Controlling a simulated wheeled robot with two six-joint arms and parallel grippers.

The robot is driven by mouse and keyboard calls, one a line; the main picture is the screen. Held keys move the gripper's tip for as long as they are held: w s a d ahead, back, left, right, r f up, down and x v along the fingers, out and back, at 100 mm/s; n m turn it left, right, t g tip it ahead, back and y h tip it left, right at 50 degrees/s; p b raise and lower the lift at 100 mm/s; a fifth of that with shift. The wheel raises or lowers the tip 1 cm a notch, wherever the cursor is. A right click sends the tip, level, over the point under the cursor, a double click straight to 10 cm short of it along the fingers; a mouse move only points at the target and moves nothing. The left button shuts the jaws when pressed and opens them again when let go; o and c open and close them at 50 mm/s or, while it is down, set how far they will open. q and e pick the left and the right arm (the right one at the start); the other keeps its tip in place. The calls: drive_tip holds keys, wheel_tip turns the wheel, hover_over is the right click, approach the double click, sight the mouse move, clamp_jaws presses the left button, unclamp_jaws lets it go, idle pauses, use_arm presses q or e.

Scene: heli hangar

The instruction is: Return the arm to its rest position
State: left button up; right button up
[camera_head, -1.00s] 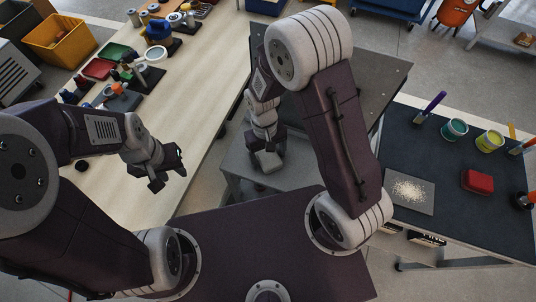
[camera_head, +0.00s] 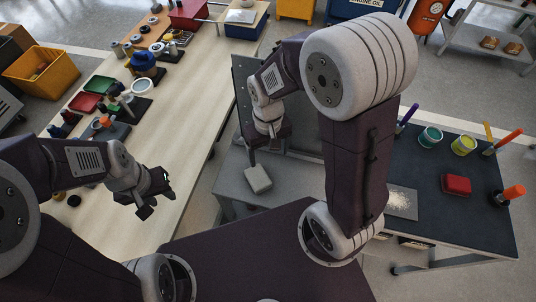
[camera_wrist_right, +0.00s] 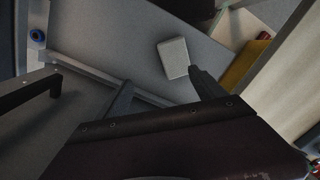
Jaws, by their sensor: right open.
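My right arm fills the middle of the head view. Its gripper (camera_head: 262,148) hangs above a grey cart, open, its fingers partly hidden by the wrist. In the right wrist view the two fingers (camera_wrist_right: 163,92) stand wide apart with nothing between them. A pale grey block (camera_head: 257,179) lies on the cart just below the gripper; in the right wrist view the block (camera_wrist_right: 174,58) shows beyond one fingertip, apart from the grip. My left gripper (camera_head: 157,200) is at the left, beside the long wooden bench, with its fingers spread and empty.
The long bench (camera_head: 185,110) holds bins, tools and cups on its far left. The grey cart (camera_head: 232,182) stands in the middle, with a dark panel behind it. A dark-topped table (camera_head: 470,225) at right carries cups, brushes and a red block (camera_head: 456,185).

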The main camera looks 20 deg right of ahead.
drive_tip(key=s+d+m+t, duration=0.1)
drive_tip(key=s+d+t, duration=0.15)
drive_tip(key=d, duration=0.25)
wheel_tip(320, 180, up, 8)
drive_tip(key=s+p, duration=0.1)
drive_tip(key=p, duration=0.7)
drive_tip(key=shift+r+g, duration=0.2)
drive_tip(key=shift+g, duration=0.15)
drive_tip(key=shift+s+a, duration=0.1)
